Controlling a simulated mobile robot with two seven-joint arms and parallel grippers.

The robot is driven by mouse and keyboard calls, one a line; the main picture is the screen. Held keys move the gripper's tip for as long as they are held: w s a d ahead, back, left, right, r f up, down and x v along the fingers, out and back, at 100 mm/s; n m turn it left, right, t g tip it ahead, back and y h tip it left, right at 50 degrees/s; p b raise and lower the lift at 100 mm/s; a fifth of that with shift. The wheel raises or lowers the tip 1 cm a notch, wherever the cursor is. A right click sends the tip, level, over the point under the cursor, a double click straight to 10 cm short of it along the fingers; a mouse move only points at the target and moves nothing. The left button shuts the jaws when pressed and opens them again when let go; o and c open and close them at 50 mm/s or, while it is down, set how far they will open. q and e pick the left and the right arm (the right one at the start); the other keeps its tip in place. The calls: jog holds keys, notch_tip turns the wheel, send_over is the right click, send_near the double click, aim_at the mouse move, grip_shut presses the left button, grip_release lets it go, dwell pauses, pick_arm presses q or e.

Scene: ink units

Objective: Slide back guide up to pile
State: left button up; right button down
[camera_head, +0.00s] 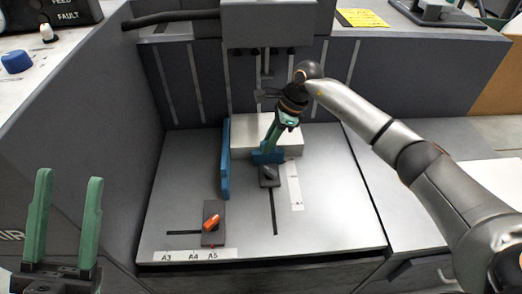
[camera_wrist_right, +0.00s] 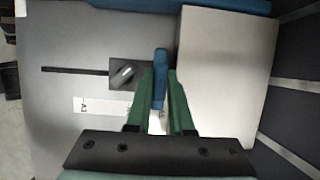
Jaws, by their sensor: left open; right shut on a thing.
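The back guide (camera_head: 267,157) is a small blue upright on a dark plate with a grey knob (camera_head: 269,173), at the near side of the pale pile (camera_head: 292,147). In the right wrist view the guide (camera_wrist_right: 160,82) stands between the green fingers, close beside the pile (camera_wrist_right: 225,75); I cannot tell whether they touch. My right gripper (camera_head: 273,140) is shut on the guide from above, and its fingers hide part of it. My left gripper (camera_head: 69,180) is open and empty at the lower left, away from the tray.
A tall blue side guide (camera_head: 225,170) stands along the pile's left. A slot (camera_head: 274,215) runs from the back guide's plate towards the tray's front. A grey machine head (camera_head: 268,25) overhangs the back.

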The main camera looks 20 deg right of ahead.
jog(key=shift+w+d, duration=0.15)
jog(key=shift+w, duration=0.5)
pick_arm(q)
jog(key=shift+w+f, duration=0.1)
jog(key=shift+w, duration=0.25)
pick_arm(e)
jog(key=shift+w+d+r, duration=0.1)
jog(key=shift+w, duration=0.05)
pick_arm(q)
jog(key=shift+w, duration=0.1)
pick_arm(e)
jog(key=c, duration=0.8)
grip_release()
jog(key=shift+d+r, duration=0.1)
jog(key=shift+r, duration=0.25)
pick_arm(q)
jog(key=shift+a+r+p, duration=0.15)
jog(key=shift+r+p, duration=1.15)
jog(key=shift+r, duration=0.2)
pick_arm(e)
jog(key=s+d, duration=0.3)
jog(key=d, duration=0.8)
jog(key=shift+s+d+r, duration=0.15)
jog(key=shift+s+d, duration=0.1)
jog(key=shift+d, duration=0.15)
